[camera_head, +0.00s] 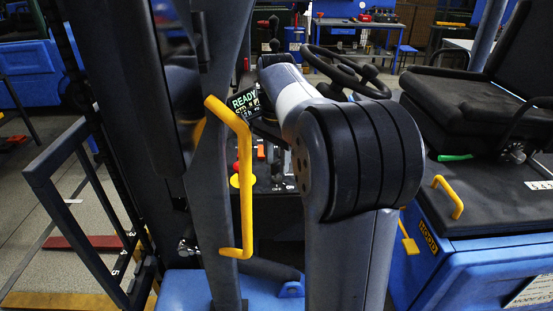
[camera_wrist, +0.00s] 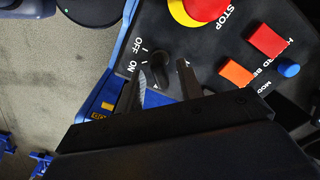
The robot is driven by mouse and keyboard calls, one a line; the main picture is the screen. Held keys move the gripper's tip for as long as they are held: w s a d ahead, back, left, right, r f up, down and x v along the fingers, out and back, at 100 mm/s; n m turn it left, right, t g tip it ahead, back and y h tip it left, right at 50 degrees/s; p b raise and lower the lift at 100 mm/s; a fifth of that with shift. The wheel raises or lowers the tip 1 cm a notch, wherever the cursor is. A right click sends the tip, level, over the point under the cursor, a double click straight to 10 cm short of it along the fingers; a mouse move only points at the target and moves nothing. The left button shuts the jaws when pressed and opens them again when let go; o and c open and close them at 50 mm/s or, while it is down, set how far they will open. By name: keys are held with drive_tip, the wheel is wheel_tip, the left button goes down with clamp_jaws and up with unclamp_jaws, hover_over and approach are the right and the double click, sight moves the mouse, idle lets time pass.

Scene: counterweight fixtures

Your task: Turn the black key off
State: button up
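The black key (camera_wrist: 158,63) is on a dark control panel in the wrist view, beside the white OFF and ON labels. I cannot tell clearly which label it points at. My gripper (camera_wrist: 159,74) is open, with one finger to the left of the key and one to its right. The key shows between the fingertips, with a gap visible on the sides; contact cannot be made out. In the head view the panel is partly hidden behind my arm, and the gripper and key are not clearly distinguishable there.
The panel also has a red STOP button on yellow (camera_wrist: 204,8), a red switch (camera_wrist: 266,41), an orange switch (camera_wrist: 236,74) and a blue knob (camera_wrist: 288,69). In the head view, a yellow handle (camera_head: 244,185) stands left of my arm, a steering wheel (camera_head: 345,72) behind it, and a black seat (camera_head: 490,105) right.

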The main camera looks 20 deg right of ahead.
drive_tip(key=shift+f, duration=0.2)
clamp_jaws()
idle(0.3)
drive_tip(key=shift+r+n, duration=0.1)
drive_tip(key=shift+n, duration=0.2)
drive_tip(key=n+p, duration=0.2)
drive_tip(key=n, duration=0.1)
drive_tip(key=shift+p, duration=0.35)
drive_tip(key=n+p, duration=0.2)
drive_tip(key=n, duration=0.3)
drive_tip(key=shift+n, duration=0.3)
